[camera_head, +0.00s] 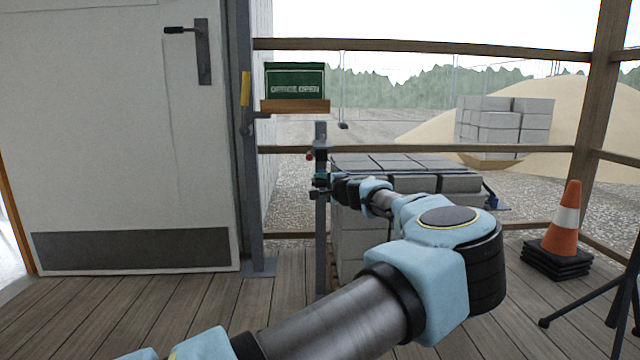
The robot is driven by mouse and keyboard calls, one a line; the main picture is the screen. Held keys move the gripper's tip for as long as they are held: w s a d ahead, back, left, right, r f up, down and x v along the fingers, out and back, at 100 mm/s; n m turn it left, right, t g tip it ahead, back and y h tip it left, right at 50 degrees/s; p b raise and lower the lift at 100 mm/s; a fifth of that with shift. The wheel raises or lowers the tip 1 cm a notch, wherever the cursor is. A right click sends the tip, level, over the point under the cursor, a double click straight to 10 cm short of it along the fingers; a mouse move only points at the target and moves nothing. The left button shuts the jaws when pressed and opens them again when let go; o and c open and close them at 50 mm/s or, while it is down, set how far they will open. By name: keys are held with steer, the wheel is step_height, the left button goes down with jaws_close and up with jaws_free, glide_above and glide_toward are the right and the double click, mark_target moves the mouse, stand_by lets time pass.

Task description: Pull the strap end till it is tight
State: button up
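My arm reaches forward from the bottom of the view to a grey upright post (321,238) in the middle. My gripper (324,188) is at the post's upper part, small and dark against dark fittings. Whether its fingers are open or shut on anything cannot be made out. A small red part (309,157) and dark fittings show on the post just above the gripper. A stack of grey blocks (362,222) stands behind the post. A dark blue strap (493,196) shows at the stack's right end. The strap's loose end cannot be picked out; my arm hides part of the stack.
A white door (110,140) fills the left. A green sign (295,80) stands on a wooden ledge (295,106) above the post. Wooden rails (450,149) cross behind. An orange cone (564,222) and dark tripod legs (590,300) stand at right. The left deck (130,310) is clear.

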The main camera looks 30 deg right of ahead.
steer(key=shift+o, duration=0.8)
steer(key=shift+r, duration=0.1)
steer(key=shift+s+d+r, duration=0.1)
steer(key=shift+s, duration=0.05)
steer(key=s+r+p, duration=0.1)
steer(key=s+p, duration=0.2)
steer(key=s, duration=0.7)
steer(key=shift+s+a+r+p, duration=0.15)
steer(key=shift+a+r+p, duration=0.1)
steer(key=shift+r+p, duration=0.1)
